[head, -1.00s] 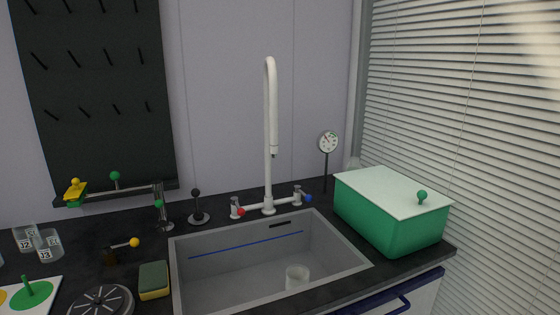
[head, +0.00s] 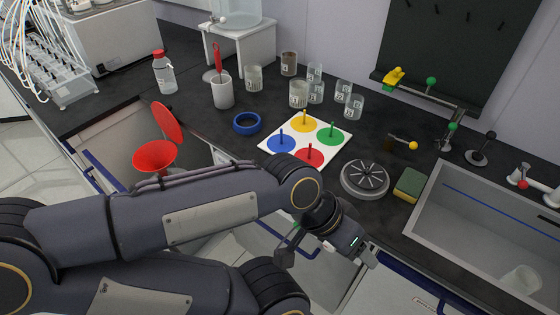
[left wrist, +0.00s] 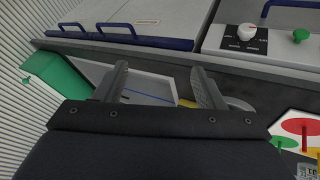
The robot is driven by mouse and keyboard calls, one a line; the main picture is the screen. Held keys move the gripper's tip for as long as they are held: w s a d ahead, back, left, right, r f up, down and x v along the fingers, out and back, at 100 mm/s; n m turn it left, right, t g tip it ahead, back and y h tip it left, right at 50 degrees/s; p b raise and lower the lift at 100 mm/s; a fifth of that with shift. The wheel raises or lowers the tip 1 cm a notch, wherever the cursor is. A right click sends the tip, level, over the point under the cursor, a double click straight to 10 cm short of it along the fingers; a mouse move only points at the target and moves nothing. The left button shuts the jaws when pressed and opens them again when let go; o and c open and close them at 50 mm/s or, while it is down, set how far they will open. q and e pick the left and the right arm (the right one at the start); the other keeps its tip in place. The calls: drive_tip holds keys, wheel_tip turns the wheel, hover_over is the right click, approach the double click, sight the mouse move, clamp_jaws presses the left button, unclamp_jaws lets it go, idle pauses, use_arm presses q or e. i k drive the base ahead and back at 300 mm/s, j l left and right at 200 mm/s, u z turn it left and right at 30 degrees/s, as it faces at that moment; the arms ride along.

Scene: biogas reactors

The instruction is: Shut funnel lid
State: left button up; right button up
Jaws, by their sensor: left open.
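The red funnel (head: 154,156) stands at the left in the head view, in an opening of the counter. Its round red lid (head: 167,122) is tilted up at the funnel's far right side, open and apart from most of the rim. My left arm reaches across the front of the counter. My left gripper (head: 326,258) is open and empty in front of the counter's edge, well to the right of the funnel. Its two spread fingers also show in the left wrist view (left wrist: 161,78), with no funnel or lid there. My right gripper is out of view.
Blue handles project from the counter's front.

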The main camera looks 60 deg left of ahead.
sight(166, 120)
drive_tip(key=u, duration=1.9)
drive_tip(key=j+u, duration=0.25)
drive_tip(key=u, duration=0.2)
drive_tip(key=j+u, duration=0.2)
drive_tip(key=u, duration=0.25)
drive_tip(key=i+j+u, duration=0.15)
drive_tip(key=u, duration=0.3)
drive_tip(key=i+l+u, duration=0.15)
drive_tip(key=i+l, duration=0.15)
drive_tip(key=i, duration=0.2)
drive_tip(key=i+l+u, duration=0.2)
drive_tip(key=i+l, duration=0.15)
drive_tip(key=i, duration=0.15)
